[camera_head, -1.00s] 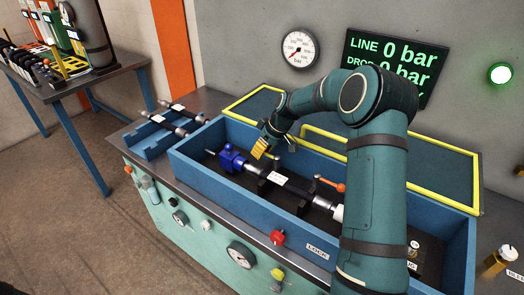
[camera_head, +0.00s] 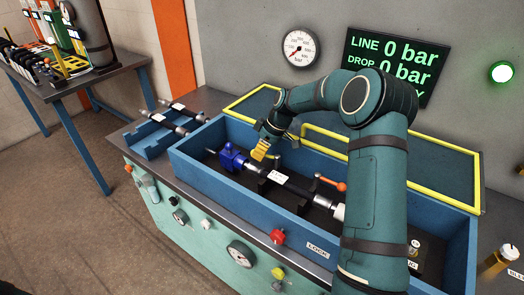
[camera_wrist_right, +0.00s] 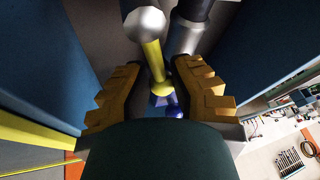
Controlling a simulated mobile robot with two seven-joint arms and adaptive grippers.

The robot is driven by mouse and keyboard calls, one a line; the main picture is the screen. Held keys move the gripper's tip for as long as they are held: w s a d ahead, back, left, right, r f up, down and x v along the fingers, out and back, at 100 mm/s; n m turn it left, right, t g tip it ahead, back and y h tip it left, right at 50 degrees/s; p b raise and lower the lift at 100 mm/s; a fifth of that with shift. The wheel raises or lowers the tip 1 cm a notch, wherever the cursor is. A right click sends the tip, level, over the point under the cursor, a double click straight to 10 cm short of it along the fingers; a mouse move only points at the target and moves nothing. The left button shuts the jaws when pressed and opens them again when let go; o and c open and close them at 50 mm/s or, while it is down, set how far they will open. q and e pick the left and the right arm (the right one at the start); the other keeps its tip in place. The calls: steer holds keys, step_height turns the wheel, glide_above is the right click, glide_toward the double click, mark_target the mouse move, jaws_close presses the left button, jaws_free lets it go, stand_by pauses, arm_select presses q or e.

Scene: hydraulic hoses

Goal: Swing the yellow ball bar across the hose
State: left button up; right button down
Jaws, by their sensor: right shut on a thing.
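My right gripper (camera_head: 260,150) is inside the blue trough, just right of the blue valve block (camera_head: 232,157). In the right wrist view its yellow fingers (camera_wrist_right: 158,75) stand either side of the yellow bar (camera_wrist_right: 154,58), which has a silver ball (camera_wrist_right: 144,22) on its end, and are shut on it. In the head view I cannot make out the bar apart from the yellow fingers. The dark hose (camera_head: 295,188), with a white label and silver end fittings, lies along the trough in line with the blue block. My left gripper is not in view.
The trough wall (camera_head: 240,200) surrounds the hose, and a yellow-framed lid (camera_head: 430,170) stands behind. A lever with an orange ball (camera_head: 341,186) rises near the hose's right end. A blue rack (camera_head: 150,143) with hoses stands to the left. The display (camera_head: 393,66) reads 0 bar.

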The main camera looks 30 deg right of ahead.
mark_target(261, 169)
steer(key=n, duration=0.2)
steer(key=s+a+n+g, duration=0.1)
steer(key=s+a+n+g+p, duration=0.1)
steer(key=n, duration=0.1)
steer(key=shift+s+f+n+y, duration=0.15)
steer(key=shift+s+n+y, duration=0.05)
steer(key=shift+n+y, duration=0.1)
steer(key=shift+s+a+n+g+p, duration=0.2)
steer(key=shift+s+n+g, duration=0.4)
steer(key=shift+n, duration=0.55)
steer(key=shift+s+a+n+g+p, duration=0.1)
steer(key=shift+s+n+g+p, duration=0.2)
steer(key=shift+s+n+g, duration=0.6)
steer(key=shift+w+f+n, duration=0.1)
steer(key=shift+w+n, duration=0.2)
steer(key=shift+n, duration=0.05)
steer(key=c, duration=0.7)
jaws_free()
steer(key=shift+w+t, duration=0.1)
steer(key=shift+t, duration=0.2)
steer(key=shift+c, duration=0.2)
steer(key=shift+d+r, duration=0.1)
steer(key=shift+r, duration=0.1)
steer(key=v, duration=1.1)
steer(key=shift+r, duration=0.45)
steer(key=shift+w, duration=0.15)
